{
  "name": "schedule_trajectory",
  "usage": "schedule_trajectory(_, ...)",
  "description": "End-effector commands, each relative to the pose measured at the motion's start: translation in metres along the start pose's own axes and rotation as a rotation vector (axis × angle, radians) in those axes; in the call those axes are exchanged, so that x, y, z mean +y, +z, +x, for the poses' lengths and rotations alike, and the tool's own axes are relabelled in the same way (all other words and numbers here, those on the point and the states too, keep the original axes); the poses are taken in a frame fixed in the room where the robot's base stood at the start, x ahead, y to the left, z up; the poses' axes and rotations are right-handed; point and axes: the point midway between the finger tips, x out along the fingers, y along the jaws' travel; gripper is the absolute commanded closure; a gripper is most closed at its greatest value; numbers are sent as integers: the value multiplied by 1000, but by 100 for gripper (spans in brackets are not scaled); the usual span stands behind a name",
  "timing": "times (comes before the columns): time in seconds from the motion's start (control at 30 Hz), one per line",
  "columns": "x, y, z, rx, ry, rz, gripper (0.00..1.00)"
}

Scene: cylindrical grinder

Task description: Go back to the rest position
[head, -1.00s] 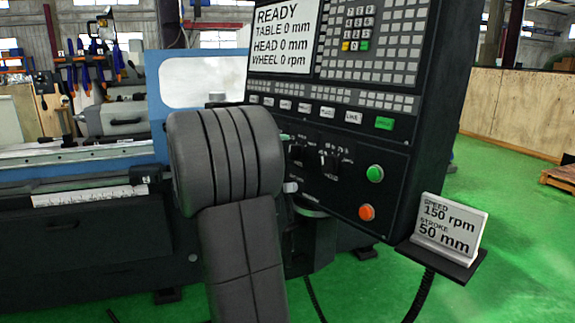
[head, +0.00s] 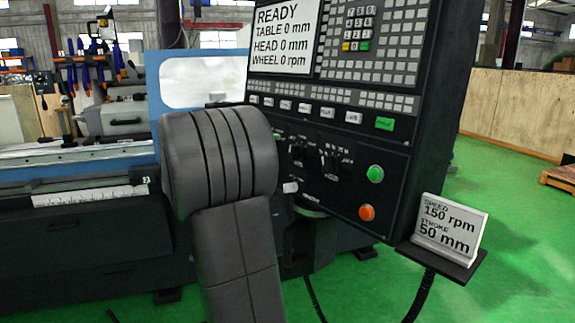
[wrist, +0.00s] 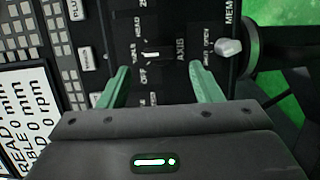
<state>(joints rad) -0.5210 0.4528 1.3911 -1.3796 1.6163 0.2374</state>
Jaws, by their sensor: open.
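My gripper (wrist: 163,85) shows in the wrist view with its two green fingers apart and nothing between them. It faces the control panel (head: 345,190), near the rotary switches; one switch knob (wrist: 150,54) shows beyond and between the fingers, marked OFF and HEAD, with AXIS lettering beside it. I cannot tell if a finger touches the panel. In the head view my grey arm stands in front of the panel's left edge and hides the gripper. The panel screen (head: 283,38) reads READY, TABLE 0 mm, HEAD 0 mm, WHEEL 0 rpm.
A green button (head: 375,174) and an orange button (head: 366,212) sit at the panel's lower right. A sign (head: 449,229) reading 150 rpm and 50 mm stands on a small shelf. The grinder bed (head: 85,180) is at left. Green floor (head: 500,200) is open at right.

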Motion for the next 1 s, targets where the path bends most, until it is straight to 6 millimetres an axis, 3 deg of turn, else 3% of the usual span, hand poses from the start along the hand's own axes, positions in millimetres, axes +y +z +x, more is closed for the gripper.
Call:
schedule_trajectory(0.27,0,1,57,-4,0,0,41)
schedule_trajectory(1.0,1,2,55,0,159,-572,41)
